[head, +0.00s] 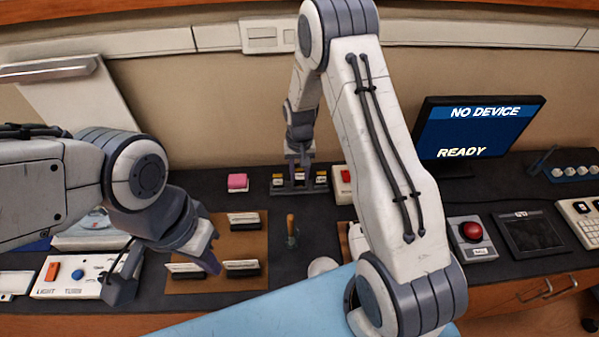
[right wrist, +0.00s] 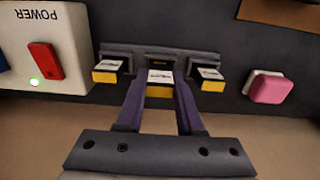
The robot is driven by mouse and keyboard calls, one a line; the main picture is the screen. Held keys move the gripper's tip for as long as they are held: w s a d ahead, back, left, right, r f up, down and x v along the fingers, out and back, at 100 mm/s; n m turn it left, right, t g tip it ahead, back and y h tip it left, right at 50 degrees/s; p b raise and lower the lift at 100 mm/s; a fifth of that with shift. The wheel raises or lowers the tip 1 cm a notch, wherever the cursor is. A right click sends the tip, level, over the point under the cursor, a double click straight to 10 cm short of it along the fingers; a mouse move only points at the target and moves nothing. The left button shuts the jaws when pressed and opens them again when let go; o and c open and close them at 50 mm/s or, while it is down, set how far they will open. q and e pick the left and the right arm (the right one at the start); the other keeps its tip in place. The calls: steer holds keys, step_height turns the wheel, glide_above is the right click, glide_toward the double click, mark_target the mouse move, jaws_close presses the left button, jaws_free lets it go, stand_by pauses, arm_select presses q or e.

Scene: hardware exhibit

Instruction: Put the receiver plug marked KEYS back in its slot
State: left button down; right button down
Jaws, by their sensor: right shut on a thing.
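The dark receiver rack (head: 299,188) stands at the back middle of the counter and holds three yellow-ended plugs with white labels. In the right wrist view the rack (right wrist: 137,55) shows a plug on the left (right wrist: 108,70) and one on the right (right wrist: 210,78). My right gripper (right wrist: 160,100) is shut on the middle plug (right wrist: 160,82), which is lined up with the middle slot; how deep it sits I cannot tell. The label lettering is too small to read. My left gripper (head: 207,255) hangs over the brown board at left; its finger gap is not clear.
A pink block (head: 237,182) and a white POWER box (right wrist: 45,50) with a red switch flank the rack. The brown board (head: 215,285) carries several card holders. A monitor (head: 478,130) reads NO DEVICE, READY. A red button box (head: 472,238) stands at right.

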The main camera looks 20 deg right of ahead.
steer(key=shift+f+b, duration=0.65)
steer(key=shift+f, duration=0.35)
stand_by(0.9)
steer(key=shift+c, duration=2.3)
jaws_free()
steer(key=shift+o, duration=0.3)
steer(key=o, duration=0.4)
steer(key=shift+r, duration=0.2)
steer(key=shift+r+p, duration=2.75)
steer(key=shift+r, duration=0.65)
